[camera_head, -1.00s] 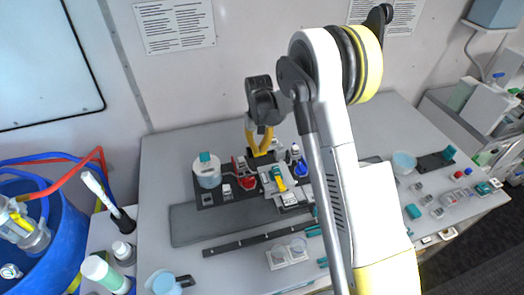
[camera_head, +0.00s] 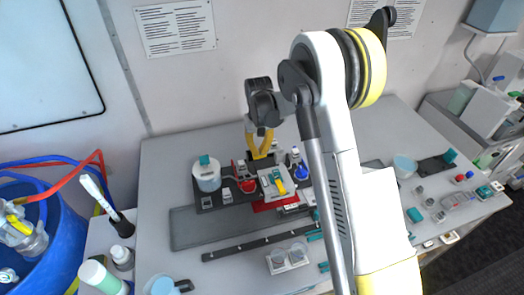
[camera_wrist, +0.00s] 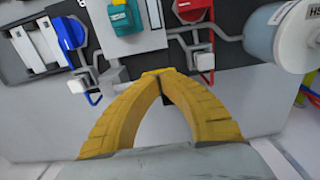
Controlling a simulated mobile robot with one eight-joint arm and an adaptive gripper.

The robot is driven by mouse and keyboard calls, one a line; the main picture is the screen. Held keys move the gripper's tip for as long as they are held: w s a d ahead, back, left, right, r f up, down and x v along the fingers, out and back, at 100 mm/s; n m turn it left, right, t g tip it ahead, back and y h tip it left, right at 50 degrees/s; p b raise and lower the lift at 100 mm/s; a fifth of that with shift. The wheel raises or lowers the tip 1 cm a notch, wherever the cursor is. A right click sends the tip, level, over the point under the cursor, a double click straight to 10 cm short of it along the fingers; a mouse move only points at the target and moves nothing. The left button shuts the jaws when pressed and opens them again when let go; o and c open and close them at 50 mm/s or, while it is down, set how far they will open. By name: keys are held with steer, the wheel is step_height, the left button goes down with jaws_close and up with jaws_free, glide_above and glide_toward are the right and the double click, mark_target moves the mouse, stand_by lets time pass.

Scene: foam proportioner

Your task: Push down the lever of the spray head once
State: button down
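My gripper (camera_head: 259,156) is over the back of the dark-based device on the table. Its yellow fingers meet at their tips in the wrist view (camera_wrist: 160,74), with nothing seen between them. The tips are near a grey pipe (camera_wrist: 190,32) at the device's edge; contact cannot be told. The device has a light plate with a yellow piece (camera_head: 280,185), a teal labelled block (camera_wrist: 120,16), a red part (camera_wrist: 193,10) and a blue part (camera_wrist: 70,32). I cannot tell for sure which part is the spray head's lever.
A red patch (camera_head: 275,204) lies before the light plate. A blue barrel (camera_head: 45,240) is far left. Small parts and a cup (camera_head: 404,163) are at right.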

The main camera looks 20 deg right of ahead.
steer(key=shift+r+p, duration=1.05)
steer(key=shift+r, duration=1.9)
steer(key=shift+s+b, duration=0.1)
steer(key=shift+b, duration=0.2)
steer(key=shift+s+r+b, duration=0.15)
steer(key=shift+s+b, duration=0.15)
steer(key=shift+b, duration=0.35)
steer(key=s+r+t+b, duration=0.1)
steer(key=s+t+b, duration=0.3)
steer(key=s+b, duration=1.05)
steer(key=s+f+t+b, duration=0.3)
steer(key=s+f+b, duration=0.9)
steer(key=s, duration=0.2)
steer(key=shift+s, duration=0.25)
